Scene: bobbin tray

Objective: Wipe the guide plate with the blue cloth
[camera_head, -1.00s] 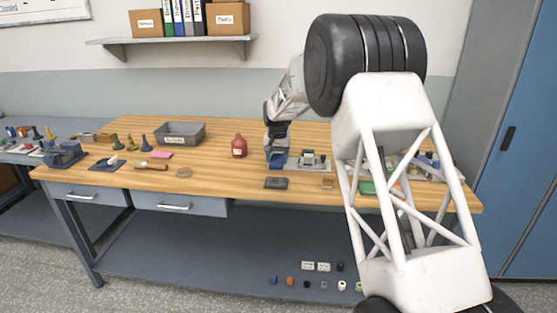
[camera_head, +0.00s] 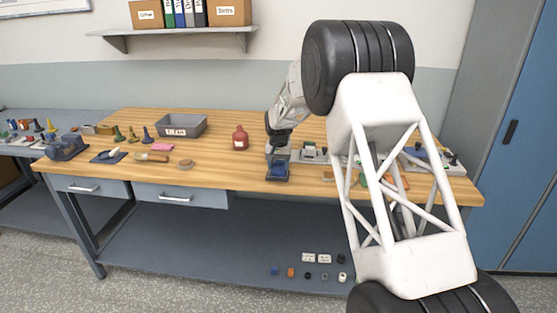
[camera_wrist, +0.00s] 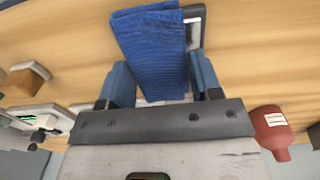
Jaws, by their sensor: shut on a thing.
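My gripper (camera_head: 277,160) points down near the front of the wooden bench and is shut on the blue cloth (camera_head: 277,170). In the wrist view the folded, ribbed cloth (camera_wrist: 148,40) sticks out from between the blue fingers of my gripper (camera_wrist: 160,68). The cloth is over or just above a small dark tray (camera_head: 278,180); contact cannot be told. Part of that tray shows beside the cloth in the wrist view (camera_wrist: 197,30). The light grey guide plate (camera_head: 312,161), with small fittings on it, lies just right of my gripper; my arm hides part of that area.
A red bottle (camera_head: 240,138) stands left of my gripper, and close by in the wrist view (camera_wrist: 270,128). A grey bin (camera_head: 181,126) and several small tools are farther left. The bench between bottle and front edge is clear. More fittings (camera_head: 435,158) stand at the right.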

